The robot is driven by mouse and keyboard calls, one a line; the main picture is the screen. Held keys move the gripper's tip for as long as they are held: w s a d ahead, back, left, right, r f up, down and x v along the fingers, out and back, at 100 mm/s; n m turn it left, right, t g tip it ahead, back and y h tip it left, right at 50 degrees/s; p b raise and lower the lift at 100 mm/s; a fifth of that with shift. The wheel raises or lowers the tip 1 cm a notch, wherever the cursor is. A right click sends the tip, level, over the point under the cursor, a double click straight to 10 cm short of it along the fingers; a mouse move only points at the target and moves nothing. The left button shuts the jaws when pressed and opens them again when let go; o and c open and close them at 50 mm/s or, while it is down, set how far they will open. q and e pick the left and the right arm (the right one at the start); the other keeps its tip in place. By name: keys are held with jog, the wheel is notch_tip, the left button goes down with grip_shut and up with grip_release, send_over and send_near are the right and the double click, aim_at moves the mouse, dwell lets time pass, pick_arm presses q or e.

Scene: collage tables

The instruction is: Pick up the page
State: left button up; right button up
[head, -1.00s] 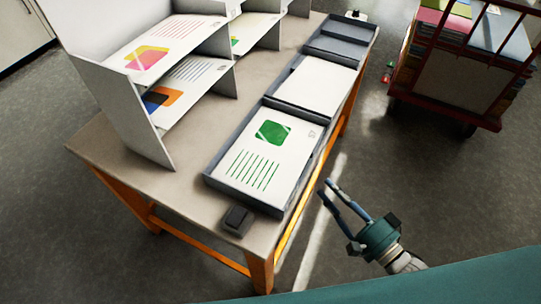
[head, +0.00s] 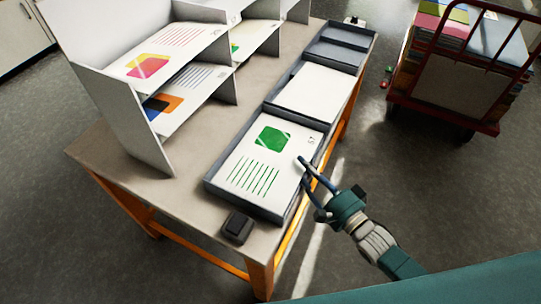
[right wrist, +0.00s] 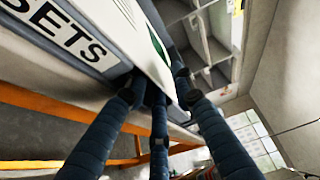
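The page (head: 272,160), white with a green shape and green lines, lies in the front tray (head: 229,198) of the row along the table's right edge. My right gripper (head: 304,170) is at the right side of this tray, its fingertips over the page's right edge. In the right wrist view, my right gripper's fingers (right wrist: 157,92) are apart, on either side of the page's white edge (right wrist: 140,38). Whether they touch it is unclear. My left gripper is not in view.
A second tray behind holds blank white sheets (head: 314,90). A shelf unit (head: 122,118) with printed pages stands on the table's left. A black block (head: 237,227) sits near the front corner. A red cart (head: 450,110) stands at the right.

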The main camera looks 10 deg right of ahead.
grip_shut()
